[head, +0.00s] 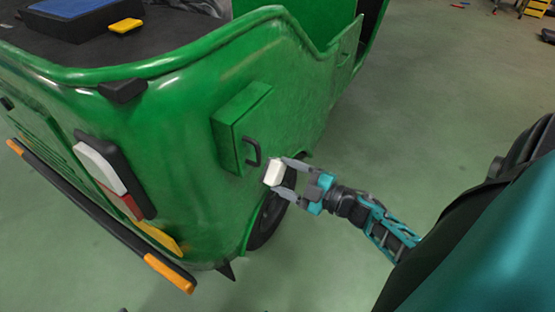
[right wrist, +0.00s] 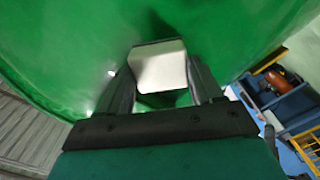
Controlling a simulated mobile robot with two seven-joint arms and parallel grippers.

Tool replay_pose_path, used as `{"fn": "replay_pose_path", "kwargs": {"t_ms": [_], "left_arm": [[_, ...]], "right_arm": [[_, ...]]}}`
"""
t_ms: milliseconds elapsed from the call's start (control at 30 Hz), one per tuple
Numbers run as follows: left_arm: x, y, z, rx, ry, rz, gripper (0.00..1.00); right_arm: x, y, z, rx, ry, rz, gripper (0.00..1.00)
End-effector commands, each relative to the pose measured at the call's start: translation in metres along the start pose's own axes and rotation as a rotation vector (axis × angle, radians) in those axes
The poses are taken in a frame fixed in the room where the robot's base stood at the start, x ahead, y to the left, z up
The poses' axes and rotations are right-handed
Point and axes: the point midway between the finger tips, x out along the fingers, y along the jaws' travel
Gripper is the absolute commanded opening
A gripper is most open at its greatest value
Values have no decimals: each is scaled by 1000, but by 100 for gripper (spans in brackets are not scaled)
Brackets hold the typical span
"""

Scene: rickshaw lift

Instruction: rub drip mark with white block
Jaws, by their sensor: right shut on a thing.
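My right gripper (head: 287,181) is shut on a white block (head: 274,173). It holds the block beside the green rickshaw body (head: 190,110), just right of the box with a black handle and above the wheel. In the right wrist view the white block (right wrist: 160,68) sits between the two fingers, with the green panel (right wrist: 70,40) close behind it. I cannot tell whether the block touches the panel. I cannot make out a drip mark for certain in either view. My left gripper is not in view.
A green box (head: 240,125) with a black handle (head: 252,152) sticks out from the side panel near the gripper. The wheel (head: 268,215) is below. Bare green floor (head: 330,265) lies to the right. A blue case and a yellow block (head: 126,25) lie on top of the rickshaw.

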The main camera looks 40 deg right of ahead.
Motion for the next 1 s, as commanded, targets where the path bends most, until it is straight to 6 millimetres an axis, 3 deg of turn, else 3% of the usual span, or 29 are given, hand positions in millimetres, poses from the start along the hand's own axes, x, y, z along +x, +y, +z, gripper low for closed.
{"fn": "replay_pose_path", "kwargs": {"t_ms": [200,567,1000], "left_arm": [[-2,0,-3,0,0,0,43],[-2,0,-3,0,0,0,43],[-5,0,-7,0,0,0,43]], "right_arm": [[-14,1,0,-1,0,1,41],[-16,0,0,-1,0,1,41],[-45,1,0,0,0,2,41]]}}
